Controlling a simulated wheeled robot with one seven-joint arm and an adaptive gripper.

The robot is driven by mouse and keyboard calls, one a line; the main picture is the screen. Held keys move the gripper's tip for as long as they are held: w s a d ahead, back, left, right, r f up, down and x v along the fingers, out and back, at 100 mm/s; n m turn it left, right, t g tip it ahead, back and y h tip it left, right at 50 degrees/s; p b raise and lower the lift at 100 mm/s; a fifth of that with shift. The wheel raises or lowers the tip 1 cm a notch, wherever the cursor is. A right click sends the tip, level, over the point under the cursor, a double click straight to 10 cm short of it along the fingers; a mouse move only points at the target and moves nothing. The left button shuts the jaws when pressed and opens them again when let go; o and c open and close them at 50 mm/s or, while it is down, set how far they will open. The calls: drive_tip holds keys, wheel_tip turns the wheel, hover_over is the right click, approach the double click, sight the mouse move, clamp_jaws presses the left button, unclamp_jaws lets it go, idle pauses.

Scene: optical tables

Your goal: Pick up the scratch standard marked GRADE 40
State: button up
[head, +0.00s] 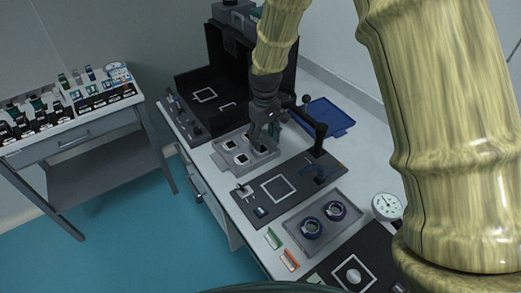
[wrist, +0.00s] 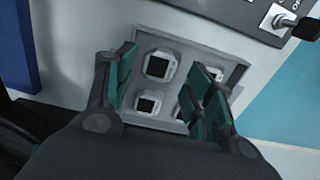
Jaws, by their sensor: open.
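The scratch standards look like small white square pieces with dark centres, sitting in a grey tray (head: 271,155). In the wrist view the tray (wrist: 236,76) holds several; an upper-left standard (wrist: 158,66) and a lower-left standard (wrist: 149,103) show clearly. Those on the right are partly hidden by a finger. No GRADE marking is legible, so I cannot tell which is GRADE 40. My gripper (head: 264,133) is over the tray's back right part in the head view. In the wrist view my gripper (wrist: 162,82) is open, its teal-padded fingers spread across the tray, with nothing visibly held.
A dark plate with a white square outline (head: 278,188) and a black post (head: 320,140) stand near the tray. A second tray (head: 341,228) holds two ringed parts. A blue tray (head: 328,116) lies beyond. A side table (head: 70,128) with several items stands left.

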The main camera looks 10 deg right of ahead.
sight(262, 151)
drive_tip(key=shift+w+a+f, duration=0.1)
drive_tip(key=shift+w+f, duration=0.3)
drive_tip(key=shift+f, duration=0.05)
drive_tip(key=shift+s+a+f+p, duration=0.1)
drive_tip(key=shift+s+f+p, duration=0.4)
drive_tip(key=shift+f, duration=0.15)
drive_tip(key=f, duration=0.3)
drive_tip(key=shift+w+a, duration=0.1)
drive_tip(key=shift+w, duration=0.2)
drive_tip(key=shift+s+f, duration=0.1)
drive_tip(key=shift+s, duration=0.1)
drive_tip(key=shift+w+f, duration=0.1)
drive_tip(key=shift+f, duration=0.05)
drive_tip(key=c, duration=0.8)
